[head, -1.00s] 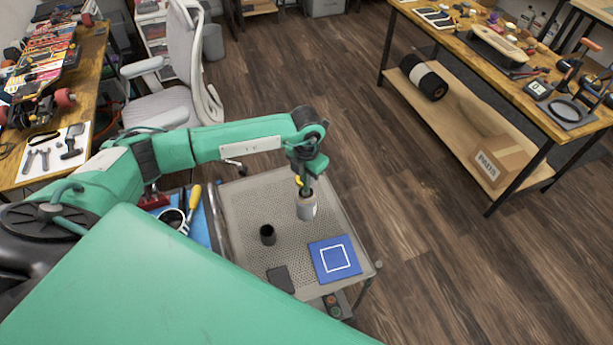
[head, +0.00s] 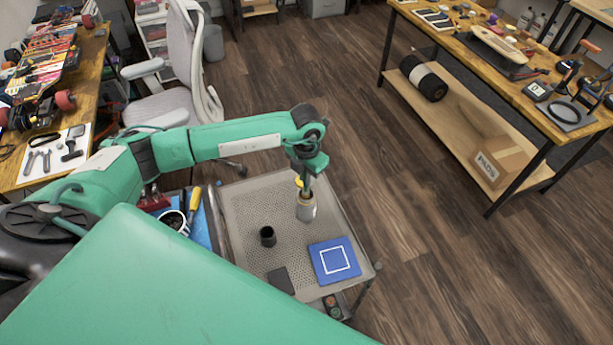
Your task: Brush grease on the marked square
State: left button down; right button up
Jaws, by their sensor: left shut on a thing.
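A blue plate (head: 318,262) with a white square outline (head: 334,260) lies flat on the perforated top of a small cart. A pale grey jar (head: 306,210) stands behind it on the cart. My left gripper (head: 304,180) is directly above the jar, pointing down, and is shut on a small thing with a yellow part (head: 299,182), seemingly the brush. Its lower end is hidden at the jar's mouth, so I cannot tell how deep it sits. My right gripper is out of view.
A black cup (head: 268,236) and a dark flat block (head: 281,280) are on the cart (head: 240,210). A blue tray with a yellow-handled tool (head: 195,200) is at the left. A workbench (head: 470,55) stands at the upper right, with open floor between.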

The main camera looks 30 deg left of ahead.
pick_arm(q)
jog(key=shift+r+p, duration=1.1)
jog(key=shift+r, duration=1.65)
